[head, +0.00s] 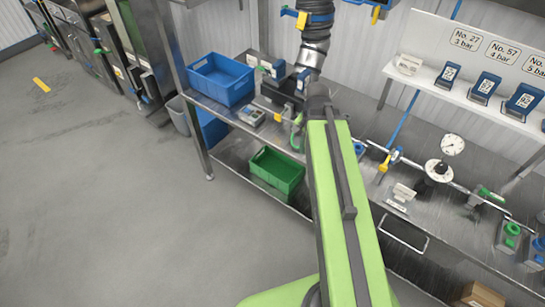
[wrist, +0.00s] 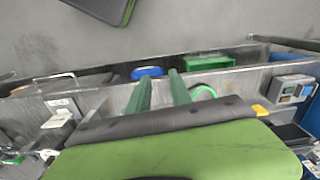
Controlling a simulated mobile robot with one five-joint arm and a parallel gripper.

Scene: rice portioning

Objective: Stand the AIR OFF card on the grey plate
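A small pale card (head: 404,191) stands on a light plate (head: 396,207) on the bench, right of my arm. It also shows at the left in the wrist view (wrist: 60,116). Another pale card-like piece (head: 408,63) stands at the left end of the upper shelf. Print on both is too small to read, so I cannot tell which is the AIR OFF card. In the wrist view my gripper (wrist: 160,78) has two green fingers apart with nothing between them, above the bench's front side. In the head view my arm hides it.
A blue crate (head: 207,74) stands on the bench's left end; a green crate (head: 265,171) sits on the lower shelf. A pressure gauge (head: 452,145) and pipe with valves run along the bench. Blue card stands (head: 486,84) line the upper shelf.

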